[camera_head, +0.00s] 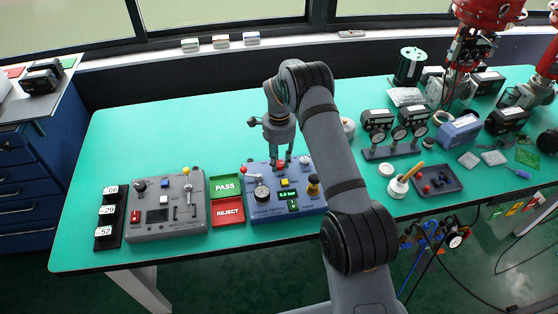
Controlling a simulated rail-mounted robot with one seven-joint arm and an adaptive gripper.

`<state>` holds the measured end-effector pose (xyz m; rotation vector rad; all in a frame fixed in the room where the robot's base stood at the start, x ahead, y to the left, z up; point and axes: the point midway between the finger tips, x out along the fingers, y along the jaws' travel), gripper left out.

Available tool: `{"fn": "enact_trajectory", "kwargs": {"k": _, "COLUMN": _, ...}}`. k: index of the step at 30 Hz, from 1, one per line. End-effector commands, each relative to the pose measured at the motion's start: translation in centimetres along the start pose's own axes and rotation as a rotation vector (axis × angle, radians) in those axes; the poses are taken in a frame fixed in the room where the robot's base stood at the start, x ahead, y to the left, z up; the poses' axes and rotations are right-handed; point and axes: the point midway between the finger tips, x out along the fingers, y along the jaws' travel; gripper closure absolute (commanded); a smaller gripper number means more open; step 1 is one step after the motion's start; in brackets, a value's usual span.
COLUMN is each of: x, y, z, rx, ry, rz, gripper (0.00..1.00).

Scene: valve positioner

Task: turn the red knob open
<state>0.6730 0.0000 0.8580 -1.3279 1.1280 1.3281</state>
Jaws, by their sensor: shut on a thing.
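The red knob (280,164) is a small red part near the top edge of the blue control box (268,214). My gripper (281,161) points down over that edge, its fingertips at the red knob and shut on it. The fingers hide part of the knob, and its turn angle cannot be made out.
The box also carries a red-tipped lever (243,170), a round gauge (262,192), a yellow button (284,183) and a black-and-yellow knob (313,186). Left are PASS (224,187) and REJECT (228,211) trays and a grey box (150,228). A cup (398,188) stands right.

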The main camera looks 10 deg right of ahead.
Motion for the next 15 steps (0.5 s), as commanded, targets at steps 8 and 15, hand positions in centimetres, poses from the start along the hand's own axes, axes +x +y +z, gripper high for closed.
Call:
{"fn": "enact_trajectory", "kwargs": {"k": 8, "x": -0.03, "y": -0.04, "z": 0.08, "rx": -0.001, "ry": 0.0, "rz": -0.001, "gripper": 0.96}}
{"fn": "enact_trajectory", "kwargs": {"k": 15, "x": 0.02, "y": -0.05, "z": 0.11, "rx": -0.014, "ry": 0.0, "rz": -0.001, "gripper": 0.99}}
